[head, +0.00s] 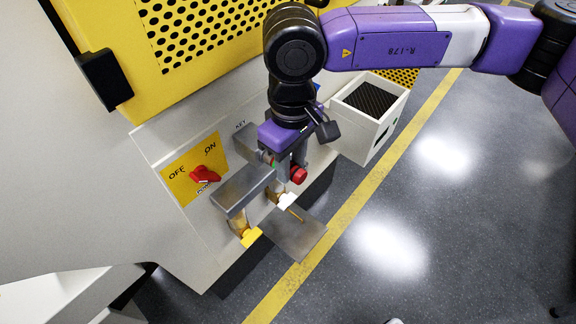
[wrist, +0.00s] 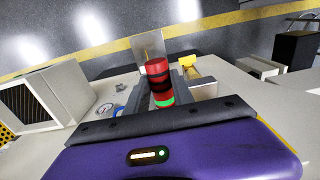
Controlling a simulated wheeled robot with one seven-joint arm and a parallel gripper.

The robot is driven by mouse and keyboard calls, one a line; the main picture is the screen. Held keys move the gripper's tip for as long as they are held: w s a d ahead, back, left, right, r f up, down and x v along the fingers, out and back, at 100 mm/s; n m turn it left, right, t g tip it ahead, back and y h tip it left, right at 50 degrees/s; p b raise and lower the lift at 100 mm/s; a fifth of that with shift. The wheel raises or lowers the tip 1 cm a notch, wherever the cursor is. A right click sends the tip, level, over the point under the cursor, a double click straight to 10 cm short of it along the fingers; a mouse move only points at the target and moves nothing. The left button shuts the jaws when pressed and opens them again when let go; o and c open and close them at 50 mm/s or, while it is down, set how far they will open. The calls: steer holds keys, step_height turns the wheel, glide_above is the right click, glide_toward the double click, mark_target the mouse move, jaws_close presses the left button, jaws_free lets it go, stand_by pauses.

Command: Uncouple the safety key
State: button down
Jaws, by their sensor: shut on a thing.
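The safety key, a red cylinder with black bands and a green ring, sits between my gripper's fingers in the wrist view (wrist: 157,72). In the head view its red end (head: 298,175) shows beside my gripper (head: 287,165). My gripper is shut on it; the fingers also show in the wrist view (wrist: 160,92). A grey block (head: 248,140) by the "KEY" label on the machine is just left of the gripper.
A red power knob (head: 206,175) sits on a yellow OFF/ON plate (head: 180,170) to the left. A grey box (head: 241,189) with yellow parts and a thin grey plate (head: 294,235) stick out below. A white bin (head: 370,105) stands to the right; open floor lies beyond.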

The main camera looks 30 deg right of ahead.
mark_target(306, 175)
steer(key=c, duration=1.9)
jaws_free()
jaws_close()
steer(key=shift+s+d, duration=0.15)
steer(key=shift+s, duration=0.35)
steer(key=shift+s+d+b, duration=0.1)
steer(key=shift+s+b, duration=0.25)
steer(key=shift+s+d+b, duration=0.35)
steer(key=shift+s, duration=0.55)
steer(key=shift+s+d, duration=0.1)
steer(key=shift+s, duration=0.25)
steer(key=shift+s, duration=0.3)
steer(key=shift+f, duration=0.1)
